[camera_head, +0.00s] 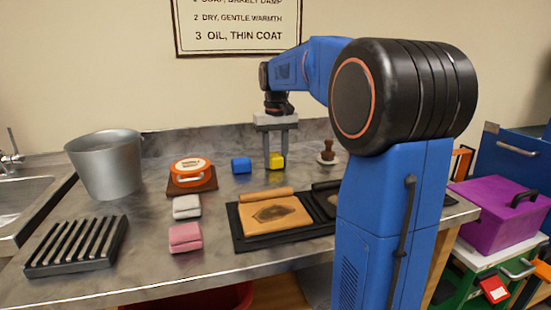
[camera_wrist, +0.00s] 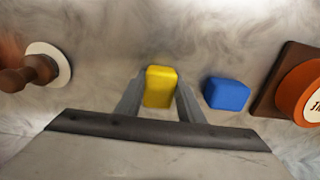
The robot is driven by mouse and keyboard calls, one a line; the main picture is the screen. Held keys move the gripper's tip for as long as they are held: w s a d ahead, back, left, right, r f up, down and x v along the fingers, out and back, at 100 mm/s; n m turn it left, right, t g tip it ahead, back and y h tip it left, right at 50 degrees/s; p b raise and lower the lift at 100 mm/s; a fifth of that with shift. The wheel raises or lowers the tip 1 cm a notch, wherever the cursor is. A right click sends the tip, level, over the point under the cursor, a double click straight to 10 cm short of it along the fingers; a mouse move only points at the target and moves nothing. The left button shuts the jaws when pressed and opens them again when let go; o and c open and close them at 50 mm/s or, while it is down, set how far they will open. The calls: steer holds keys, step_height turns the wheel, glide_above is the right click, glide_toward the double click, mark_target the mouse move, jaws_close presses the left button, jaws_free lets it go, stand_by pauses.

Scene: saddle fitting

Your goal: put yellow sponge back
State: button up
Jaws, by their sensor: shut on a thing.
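The yellow sponge (camera_head: 277,161) is at the back of the metal counter, between the fingers of my gripper (camera_head: 277,158). In the wrist view the yellow sponge (camera_wrist: 160,87) sits between the two grey fingertips of my gripper (camera_wrist: 160,98). My gripper points down and is shut on it. Whether the sponge touches the counter or is just above it, I cannot tell. A blue sponge (camera_head: 241,165) lies a short way to the left in the head view, and to the right in the wrist view (camera_wrist: 227,94). A white sponge (camera_head: 187,207) and a pink sponge (camera_head: 185,237) lie nearer the front.
An orange tin (camera_head: 190,169) on a brown block stands left of the blue sponge. A wooden-handled tool (camera_head: 327,152) on a white dish is right of my gripper. A black tray (camera_head: 240,238) with leather, a slatted rack (camera_head: 78,247) and a metal bucket (camera_head: 107,165) take up room.

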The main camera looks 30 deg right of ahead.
mark_target(275, 156)
steer(key=o, duration=1.1)
steer(key=shift+f, duration=0.1)
step_height(275, 156, up, 12)
steer(key=shift+s, duration=0.1)
stand_by(0.4)
